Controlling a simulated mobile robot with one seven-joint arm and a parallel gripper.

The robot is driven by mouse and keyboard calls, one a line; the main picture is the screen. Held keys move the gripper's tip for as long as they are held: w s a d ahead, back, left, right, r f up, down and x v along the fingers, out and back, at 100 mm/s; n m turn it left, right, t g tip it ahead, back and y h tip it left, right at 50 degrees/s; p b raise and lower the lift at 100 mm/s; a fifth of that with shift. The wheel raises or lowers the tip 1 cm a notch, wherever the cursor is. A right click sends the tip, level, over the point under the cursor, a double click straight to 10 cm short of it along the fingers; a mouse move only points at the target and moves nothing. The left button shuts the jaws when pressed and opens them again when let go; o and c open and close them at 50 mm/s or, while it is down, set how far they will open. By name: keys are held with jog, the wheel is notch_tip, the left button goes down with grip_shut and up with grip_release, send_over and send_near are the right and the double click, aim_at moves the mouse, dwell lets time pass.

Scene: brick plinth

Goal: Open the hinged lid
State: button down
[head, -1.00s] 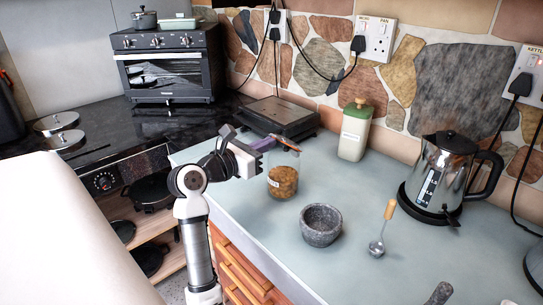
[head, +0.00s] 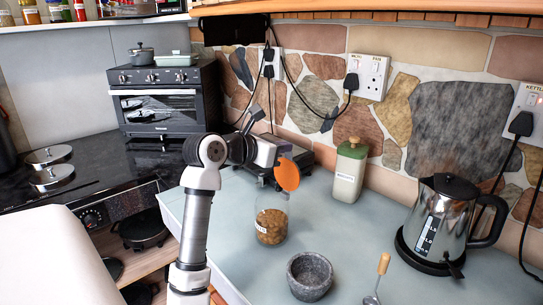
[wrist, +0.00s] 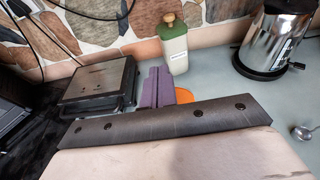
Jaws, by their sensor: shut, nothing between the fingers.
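The glass jar (head: 272,218) stands upright on the worktop with brown contents and a label. Its round orange lid (head: 287,174) stands up steeply above the jar's mouth, its face toward the head camera. My gripper (head: 284,150) is behind the lid's upper left edge, its purple fingers mostly hidden in the head view. In the wrist view the fingers (wrist: 157,88) are together and empty, and part of the orange lid (wrist: 184,95) shows just to their right. I cannot tell whether they touch the lid. The jar itself is hidden in the wrist view.
A black press (wrist: 98,82) lies behind my gripper near the wall. A green-topped canister (head: 348,170) stands to the right of the lid.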

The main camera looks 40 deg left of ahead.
jog(key=shift+w+r+p, duration=0.15)
jog(key=shift+w+p, duration=0.15)
jog(key=shift+w, duration=0.85)
jog(key=shift+w+g, duration=0.7)
jog(key=shift+g, duration=0.1)
jog(key=shift+d, duration=0.1)
notch_tip(320, 180, up, 10)
jog(key=w+p, duration=0.1)
jog(key=p, duration=0.5)
jog(key=shift+w+f, duration=0.2)
